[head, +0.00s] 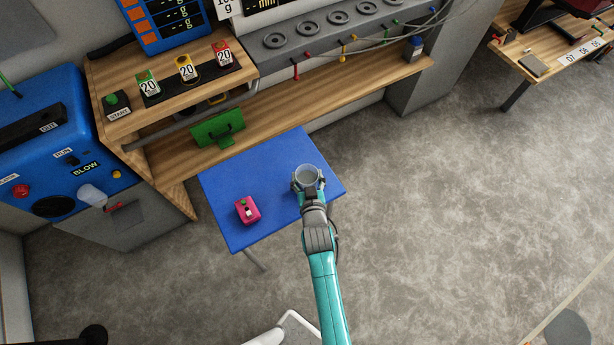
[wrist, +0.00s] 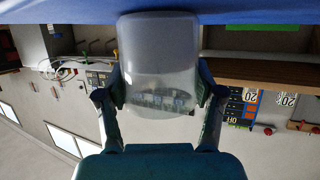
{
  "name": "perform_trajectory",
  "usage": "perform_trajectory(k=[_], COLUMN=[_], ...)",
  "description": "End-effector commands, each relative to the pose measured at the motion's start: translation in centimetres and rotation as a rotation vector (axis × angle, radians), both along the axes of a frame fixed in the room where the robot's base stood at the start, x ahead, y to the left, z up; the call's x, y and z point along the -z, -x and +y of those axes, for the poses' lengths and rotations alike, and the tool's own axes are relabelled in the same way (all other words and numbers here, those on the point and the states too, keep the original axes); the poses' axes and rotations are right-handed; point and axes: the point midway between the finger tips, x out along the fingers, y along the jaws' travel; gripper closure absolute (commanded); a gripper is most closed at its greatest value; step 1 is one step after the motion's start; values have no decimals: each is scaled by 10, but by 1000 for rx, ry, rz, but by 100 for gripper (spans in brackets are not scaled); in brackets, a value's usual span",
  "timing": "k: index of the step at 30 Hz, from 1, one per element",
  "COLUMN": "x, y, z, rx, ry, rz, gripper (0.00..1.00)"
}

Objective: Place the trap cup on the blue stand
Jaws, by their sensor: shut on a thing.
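The clear, greyish cup (head: 308,176) is between the fingers of my gripper (head: 309,187), over the right part of the blue stand (head: 275,160). My gripper is shut on the cup. In the wrist view the cup (wrist: 158,62) fills the middle, with a finger of my gripper (wrist: 160,95) against each side. The blue stand (wrist: 265,12) shows as a band along the top of the wrist view, and the cup's end meets that band. I cannot tell for sure whether the cup touches the stand's top.
A green holder (head: 217,129) is on the wooden bench (head: 290,108) behind. A blue machine (head: 62,150) stands at the left. Grey floor (head: 450,200) is clear at right.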

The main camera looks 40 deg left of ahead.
Motion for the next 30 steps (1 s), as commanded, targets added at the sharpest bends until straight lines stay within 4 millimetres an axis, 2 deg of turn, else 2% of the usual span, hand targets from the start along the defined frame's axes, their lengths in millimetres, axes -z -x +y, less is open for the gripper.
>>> perform_trajectory(k=[10,11,13,14,26,30], x=[2,2,2,2,-1,-5], y=[0,0,0,0,0,11], z=[0,0,0,0,0,-11], rx=[0,0,0,0,0,0], ry=[-1,-1,-1,-1,-1,1], rz=[-1,-1,-1,-1,-1,1], gripper=[72,28,10,8,8,8])
